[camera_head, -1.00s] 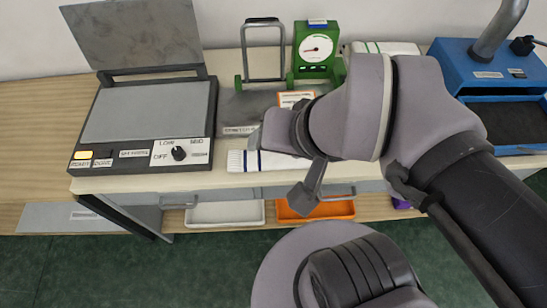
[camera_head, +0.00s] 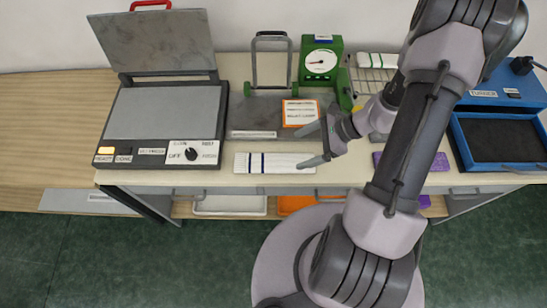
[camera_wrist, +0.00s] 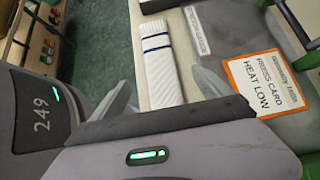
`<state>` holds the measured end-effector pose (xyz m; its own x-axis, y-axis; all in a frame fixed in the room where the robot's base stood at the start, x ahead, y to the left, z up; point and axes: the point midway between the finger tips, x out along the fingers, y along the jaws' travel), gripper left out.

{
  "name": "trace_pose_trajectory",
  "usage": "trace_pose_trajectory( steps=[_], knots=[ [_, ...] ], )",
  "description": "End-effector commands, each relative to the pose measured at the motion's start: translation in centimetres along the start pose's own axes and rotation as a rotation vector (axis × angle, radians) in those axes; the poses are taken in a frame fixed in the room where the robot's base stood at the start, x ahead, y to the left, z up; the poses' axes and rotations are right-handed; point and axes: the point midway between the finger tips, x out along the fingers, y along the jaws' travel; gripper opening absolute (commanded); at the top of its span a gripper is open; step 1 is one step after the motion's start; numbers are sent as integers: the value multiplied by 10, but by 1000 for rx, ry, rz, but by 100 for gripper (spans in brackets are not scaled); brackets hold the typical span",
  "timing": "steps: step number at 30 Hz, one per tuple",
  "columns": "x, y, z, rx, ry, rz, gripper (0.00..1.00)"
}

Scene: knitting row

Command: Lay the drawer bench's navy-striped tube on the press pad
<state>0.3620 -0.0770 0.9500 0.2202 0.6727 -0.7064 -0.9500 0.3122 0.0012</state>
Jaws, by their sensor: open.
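The navy-striped tube (camera_head: 272,163) is white with two navy bands near one end. It lies flat along the front of the bench top. In the wrist view the tube (camera_wrist: 160,70) extends away between the two fingers. My gripper (camera_head: 308,147) is open and empty, its fingers near the tube's plain right end; I cannot tell the height gap. The gripper also shows in the wrist view (camera_wrist: 163,93). The press pad (camera_head: 165,112) is a bare grey plate to the left, with the press lid (camera_head: 160,42) raised behind it.
A press card (camera_head: 300,113) lies on a grey board behind the tube. A wire stand (camera_head: 270,60) and green gauge (camera_head: 320,60) are farther back. A purple item (camera_head: 440,160) and blue turner (camera_head: 500,140) stand right. The press's front panel has a knob (camera_head: 192,154).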

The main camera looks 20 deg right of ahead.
Motion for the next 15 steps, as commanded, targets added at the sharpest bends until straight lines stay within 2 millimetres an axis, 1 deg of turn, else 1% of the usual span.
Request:
trace_pose_trajectory(
  steps=[1,3,6,8,10,12,15],
  knots=[
    [17,1,-3,0,0,5,89],
    [35,1,-3,-1,0,4,89],
    [51,1,-1,-2,0,3,89],
    [56,1,-1,-2,1,3,89],
    [67,2,-2,-2,1,4,89],
    [83,3,-4,-1,1,5,89],
    [101,3,-4,-2,1,4,89]
  ],
)
